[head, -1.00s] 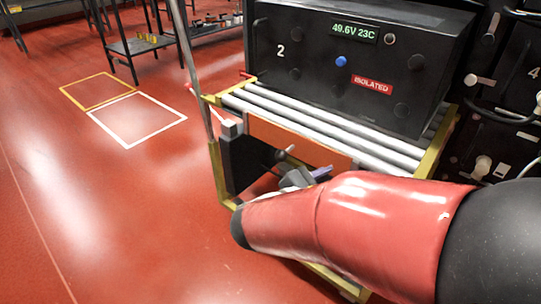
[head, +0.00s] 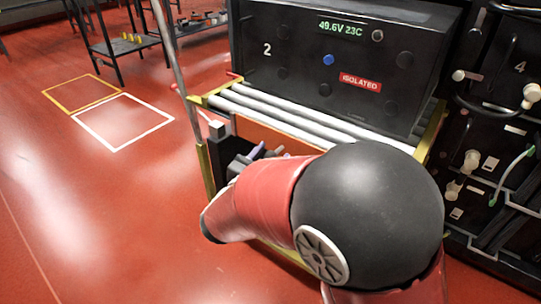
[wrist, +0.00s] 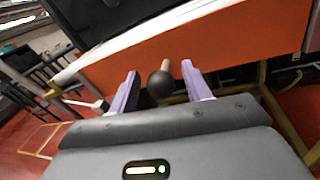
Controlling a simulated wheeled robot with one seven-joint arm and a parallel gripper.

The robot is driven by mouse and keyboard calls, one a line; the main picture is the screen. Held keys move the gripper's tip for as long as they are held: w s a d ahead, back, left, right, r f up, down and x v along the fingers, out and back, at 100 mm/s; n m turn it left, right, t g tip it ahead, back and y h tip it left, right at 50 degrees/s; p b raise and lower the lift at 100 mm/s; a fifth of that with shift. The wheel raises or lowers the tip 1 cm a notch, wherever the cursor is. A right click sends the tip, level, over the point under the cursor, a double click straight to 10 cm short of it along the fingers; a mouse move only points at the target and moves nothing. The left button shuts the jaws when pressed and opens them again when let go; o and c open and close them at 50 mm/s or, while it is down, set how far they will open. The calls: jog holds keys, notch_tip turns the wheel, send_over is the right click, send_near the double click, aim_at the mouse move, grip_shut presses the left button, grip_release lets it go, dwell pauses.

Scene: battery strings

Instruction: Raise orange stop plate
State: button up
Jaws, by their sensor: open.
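The orange stop plate (wrist: 215,42) spans the wrist view just ahead of my gripper (wrist: 159,74). A light rod with a black ball knob (wrist: 160,85) shows in front of the plate's lower part, between my two purple fingers. The fingers are open, one on each side of the knob, with gaps visible. In the head view the orange plate (head: 268,135) shows as a strip below the front rollers, partly hidden by my arm. My gripper (head: 252,153) is only partly visible there, beside the plate's left part.
A black battery (head: 345,65) marked 2, with a red "ISOLATED" label, rests on the rollers (head: 270,112) of a yellow-framed cart. A dark rack (head: 500,130) stands to the right. Open red floor with a white marked square (head: 122,122) lies left.

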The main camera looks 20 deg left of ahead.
aim_at(271, 152)
jog(key=shift+w, duration=0.1)
grip_shut()
jog(key=shift+r+p, duration=1.4)
jog(key=shift+r, duration=1.45)
jog(key=shift+c, duration=1.3)
grip_release()
jog(key=shift+r, duration=0.1)
jog(key=shift+o, duration=1.3)
jog(key=s+a, duration=0.1)
jog(key=s, duration=0.6)
jog(key=shift+s+a+b, duration=0.3)
jog(key=shift+s, duration=0.05)
